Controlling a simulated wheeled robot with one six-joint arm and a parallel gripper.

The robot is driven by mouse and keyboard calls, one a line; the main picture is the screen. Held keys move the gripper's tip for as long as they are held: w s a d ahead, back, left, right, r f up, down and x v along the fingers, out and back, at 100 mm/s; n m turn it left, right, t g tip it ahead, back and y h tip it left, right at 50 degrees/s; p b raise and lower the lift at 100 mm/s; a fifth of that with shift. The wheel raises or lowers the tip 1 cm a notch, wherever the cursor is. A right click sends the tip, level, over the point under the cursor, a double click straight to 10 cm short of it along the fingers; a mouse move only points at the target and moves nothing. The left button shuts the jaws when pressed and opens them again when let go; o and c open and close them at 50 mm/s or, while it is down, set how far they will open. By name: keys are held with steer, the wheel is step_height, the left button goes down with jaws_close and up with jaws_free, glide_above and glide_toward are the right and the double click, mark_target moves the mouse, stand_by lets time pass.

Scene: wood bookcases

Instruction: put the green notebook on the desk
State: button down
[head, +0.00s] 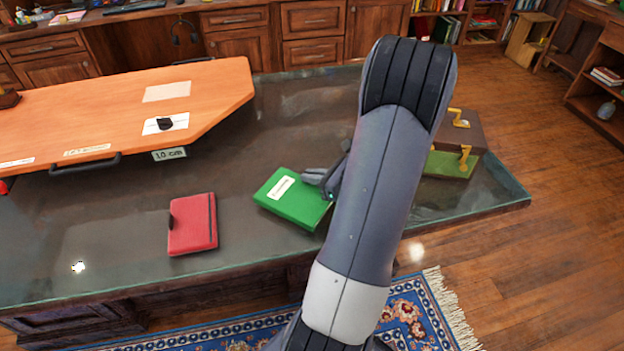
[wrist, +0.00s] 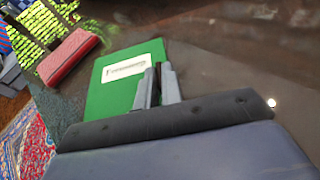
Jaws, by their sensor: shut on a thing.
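The green notebook (head: 290,203) with a white label is at the middle of the glass-topped desk (head: 130,240), near its front edge. My gripper (head: 322,178) is shut on the notebook's right side. In the wrist view the two fingers (wrist: 157,88) pinch the edge of the green notebook (wrist: 112,92). The notebook lies over the desk top; I cannot tell whether it touches the surface. My arm hides part of the desk to the right.
A red notebook (head: 192,224) lies to the left on the desk. An orange board (head: 110,105) with a black handle covers the back left. A box with brass parts (head: 455,145) stands at the right. Bare desk shows between the two notebooks.

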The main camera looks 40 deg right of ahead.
steer(key=shift+f, duration=0.55)
steer(key=shift+f, duration=0.15)
steer(key=c, duration=1.6)
jaws_free()
steer(key=shift+o, duration=0.2)
steer(key=shift+s+r, duration=0.1)
steer(key=shift+r, duration=0.15)
steer(key=v, duration=1.1)
steer(key=shift+s+d+r, duration=0.1)
steer(key=shift+s+r, duration=0.05)
steer(key=shift+s, duration=0.2)
